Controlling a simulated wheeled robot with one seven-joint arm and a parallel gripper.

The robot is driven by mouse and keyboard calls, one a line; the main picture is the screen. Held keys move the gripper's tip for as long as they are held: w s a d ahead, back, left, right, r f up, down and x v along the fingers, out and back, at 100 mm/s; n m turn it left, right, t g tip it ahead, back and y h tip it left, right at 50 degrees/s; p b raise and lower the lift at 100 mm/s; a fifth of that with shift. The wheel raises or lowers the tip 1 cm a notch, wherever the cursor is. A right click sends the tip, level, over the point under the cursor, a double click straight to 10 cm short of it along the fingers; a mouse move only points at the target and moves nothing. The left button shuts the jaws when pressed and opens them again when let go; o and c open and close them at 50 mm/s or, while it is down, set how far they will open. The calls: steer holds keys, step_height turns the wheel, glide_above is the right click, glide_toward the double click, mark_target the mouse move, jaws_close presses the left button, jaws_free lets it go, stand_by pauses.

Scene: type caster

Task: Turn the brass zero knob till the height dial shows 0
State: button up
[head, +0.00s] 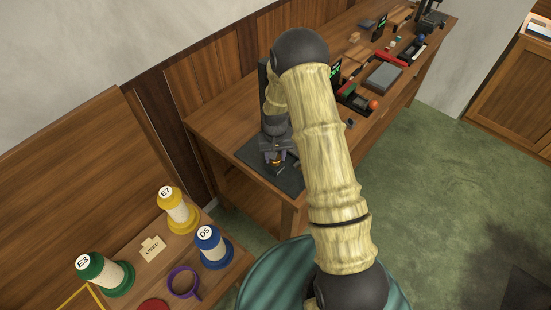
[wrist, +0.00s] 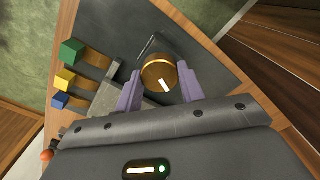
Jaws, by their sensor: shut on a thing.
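The brass knob (wrist: 160,73) shows in the wrist view as a round brass disc with a white pointer mark, on a dark plate. My gripper (wrist: 159,85) has its two purple fingers on either side of the knob and is shut on it. In the head view my gripper (head: 276,158) points down at the dark stand on the bench's near end, and a little of the brass knob (head: 275,168) shows below it. I cannot make out a height dial or its reading in either view.
A dark base plate (head: 290,181) lies under the gripper on the wooden bench. Green, yellow and blue blocks (wrist: 72,51) stand beside it in the wrist view. Spools, including a yellow one (head: 178,212), and a purple ring (head: 183,283) occupy the near-left table. Green floor lies right.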

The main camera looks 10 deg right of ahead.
steer(key=m+b, duration=0.2)
steer(key=m, duration=0.4)
steer(key=shift+m, duration=0.3)
steer(key=m, duration=0.6)
steer(key=shift+b, duration=0.4)
steer(key=o, duration=1)
steer(key=shift+c, duration=0.2)
step_height(320, 180, up, 18)
steer(key=b, duration=0.2)
steer(key=shift+f+b, duration=0.25)
steer(key=shift+b, duration=0.15)
